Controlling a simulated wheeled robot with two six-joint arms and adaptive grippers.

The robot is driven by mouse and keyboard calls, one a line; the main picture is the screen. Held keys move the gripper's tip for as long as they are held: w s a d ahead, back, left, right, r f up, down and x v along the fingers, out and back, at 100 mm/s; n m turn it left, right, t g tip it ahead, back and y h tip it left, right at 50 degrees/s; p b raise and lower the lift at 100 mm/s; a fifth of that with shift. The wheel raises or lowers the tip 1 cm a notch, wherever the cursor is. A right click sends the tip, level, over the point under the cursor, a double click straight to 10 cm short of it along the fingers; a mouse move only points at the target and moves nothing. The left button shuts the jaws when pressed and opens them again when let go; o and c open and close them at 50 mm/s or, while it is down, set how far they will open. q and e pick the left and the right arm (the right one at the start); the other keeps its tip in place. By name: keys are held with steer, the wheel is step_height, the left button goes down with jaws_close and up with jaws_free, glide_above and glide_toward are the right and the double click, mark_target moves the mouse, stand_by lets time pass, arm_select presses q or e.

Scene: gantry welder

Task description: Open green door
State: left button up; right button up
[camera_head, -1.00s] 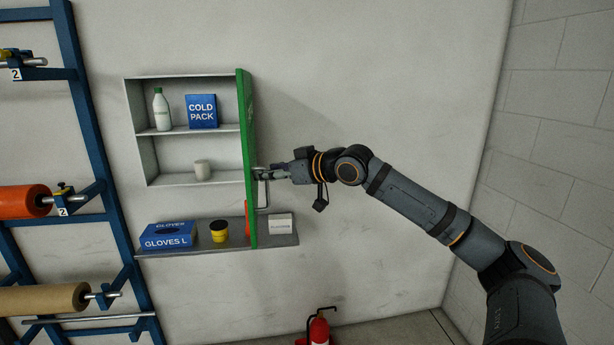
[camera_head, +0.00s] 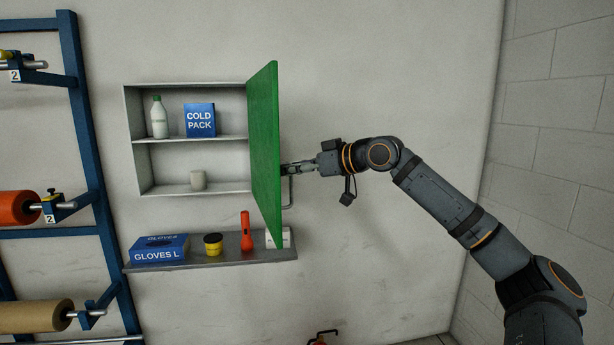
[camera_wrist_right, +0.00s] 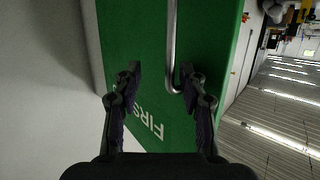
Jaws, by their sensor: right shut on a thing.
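The green door (camera_head: 264,150) of the white wall cabinet (camera_head: 160,191) stands swung out from the wall in the head view, with its inner face partly showing. In the right wrist view the door's outer face (camera_wrist_right: 210,50) carries white lettering, partly readable as "FIRS". A metal bar handle (camera_wrist_right: 172,45) is on that face, and its lower bend lies between the fingers. My right gripper (camera_head: 287,170) is shut on the handle; its fingers also show in the right wrist view (camera_wrist_right: 160,82). My left gripper is in neither view.
A blue rack (camera_head: 82,130) stands left.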

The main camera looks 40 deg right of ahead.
steer(key=shift+s+d+r+b, duration=0.15)
steer(key=shift+d+b, duration=0.1)
steer(key=shift+d, duration=0.25)
steer(key=shift+s+d+r+b, duration=0.1)
steer(key=shift+s+d+b, duration=0.15)
steer(key=shift+d, duration=0.2)
steer(key=shift+s+d+r+b, duration=0.15)
steer(key=shift+d+b, duration=0.1)
steer(key=shift+d, duration=0.25)
